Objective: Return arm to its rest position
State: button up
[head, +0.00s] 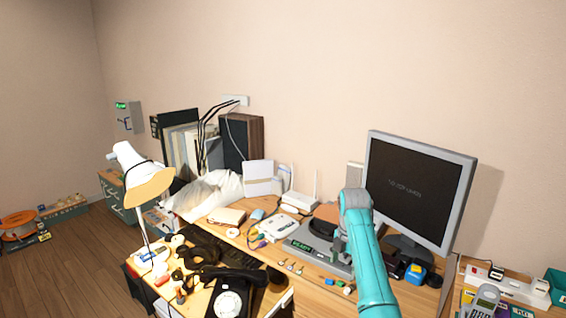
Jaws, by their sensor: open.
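My teal arm rises from the bottom of the head view, right of centre, and bends at a grey wrist. My gripper (341,246) hangs below the wrist, over a grey device with a green display (301,247). It is open, small and partly hidden by the wrist and arm; I see nothing held in it. A black dial phone (231,300) with a white dial stands at the front left of the desk. Its black handset (222,273) lies across the top. I cannot tell whether the gripper touches the grey device.
A monitor (416,190) stands just right of my arm. A white desk lamp (148,188) leans over the left side. A keyboard (215,246), a white router (299,200) and small loose parts crowd the desk. A grey phone (485,302) is at the right.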

jog(key=s+f+m+t, duration=0.25)
jog(key=s+f, duration=0.25)
jog(key=f, duration=0.8)
jog(key=s+f+m+t, duration=0.1)
jog(key=s+f+m, duration=0.4)
jog(key=f, duration=0.7)
jog(key=s+f+m+t, duration=0.2)
jog(key=s+f, duration=0.3)
jog(key=s, duration=0.5)
jog(key=s+f+m+t, duration=0.25)
jog(key=s+f, duration=0.25)
jog(key=s, duration=0.6)
jog(key=s+r+m+t, duration=0.1)
jog(key=s+r+m, duration=0.25)
jog(key=s, duration=0.75)
jog(key=s+r+m+t, duration=0.1)
jog(key=s+r+m, duration=0.3)
jog(key=s, duration=0.6)
jog(key=s+r+m+t, duration=0.2)
jog(key=s+r, duration=0.5)
jog(key=r, duration=0.4)
jog(key=s+r+m+t, duration=0.2)
jog(key=s+r+m, duration=0.1)
jog(key=s+r, duration=0.4)
notch_tip(320, 180, up, 4)
jog(key=shift+s+f, duration=0.1)
jog(key=shift+s, duration=0.15)
